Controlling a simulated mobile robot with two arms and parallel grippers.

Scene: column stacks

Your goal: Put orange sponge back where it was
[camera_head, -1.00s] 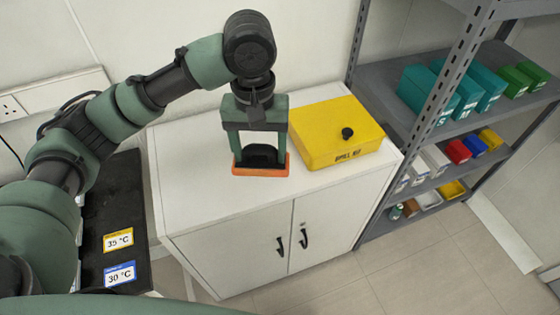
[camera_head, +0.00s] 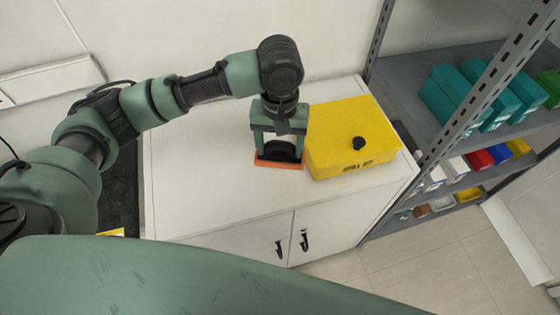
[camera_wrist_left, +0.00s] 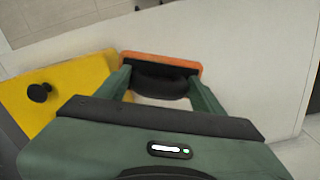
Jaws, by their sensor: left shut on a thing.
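The orange sponge (camera_head: 279,163) is a flat block with a black handle-like upper part. My left gripper (camera_head: 279,150) points down and is shut on it, just left of the yellow spill kit box (camera_head: 352,140) on the white cabinet (camera_head: 220,190). I cannot tell whether the sponge touches the cabinet top. In the left wrist view the sponge (camera_wrist_left: 160,62) shows between the fingers, with the yellow box (camera_wrist_left: 70,85) beside it. My right gripper is not in view.
A grey metal shelf rack (camera_head: 468,100) stands right of the cabinet, with teal binders (camera_head: 450,95) and small coloured bins (camera_head: 480,160). The cabinet top left of the sponge is clear. A dark surface (camera_head: 119,190) lies left of the cabinet.

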